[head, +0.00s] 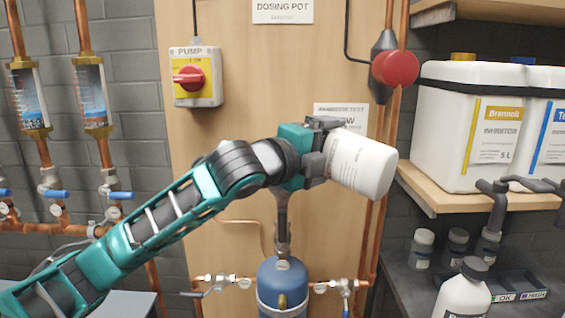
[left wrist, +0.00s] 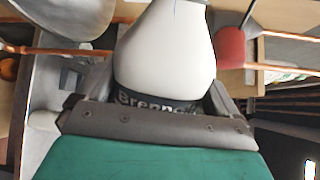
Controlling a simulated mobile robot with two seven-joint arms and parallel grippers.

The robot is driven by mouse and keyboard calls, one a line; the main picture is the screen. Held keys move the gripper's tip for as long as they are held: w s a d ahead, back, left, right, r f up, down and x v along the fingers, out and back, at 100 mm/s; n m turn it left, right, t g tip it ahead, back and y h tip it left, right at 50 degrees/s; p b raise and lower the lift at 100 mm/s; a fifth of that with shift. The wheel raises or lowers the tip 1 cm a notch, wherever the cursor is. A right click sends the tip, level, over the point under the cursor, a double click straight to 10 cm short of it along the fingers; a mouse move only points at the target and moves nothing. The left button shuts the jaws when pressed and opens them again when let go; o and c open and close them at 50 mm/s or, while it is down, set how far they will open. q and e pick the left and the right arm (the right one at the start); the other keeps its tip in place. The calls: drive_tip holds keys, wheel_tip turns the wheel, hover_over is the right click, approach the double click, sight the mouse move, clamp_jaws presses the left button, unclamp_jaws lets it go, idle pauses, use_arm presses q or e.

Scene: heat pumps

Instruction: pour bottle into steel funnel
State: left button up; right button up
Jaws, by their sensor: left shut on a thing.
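My left gripper (head: 318,160) is shut on a white bottle (head: 362,165) and holds it in the air in front of the wooden panel. The bottle is tipped nearly onto its side, with its rounded white end to the right and slightly down. In the left wrist view the bottle (left wrist: 165,50) fills the space between the fingers, with a dark label band near the jaws. Its mouth is not visible. My right gripper is not in view.
Copper pipes run beside the panel, with a red round fitting (head: 396,68) above the bottle. A pump switch (head: 192,78) is at upper left. A shelf (head: 450,200) at right carries large white containers (head: 470,120). Another white bottle (head: 462,296) stands at lower right.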

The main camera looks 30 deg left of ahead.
use_arm(q)
drive_tip(key=shift+n, duration=0.7)
idle(3.2)
drive_tip(key=shift+a+r+n, duration=0.25)
drive_tip(key=shift+r+n, duration=0.4)
drive_tip(key=shift+n, duration=0.05)
idle(3.4)
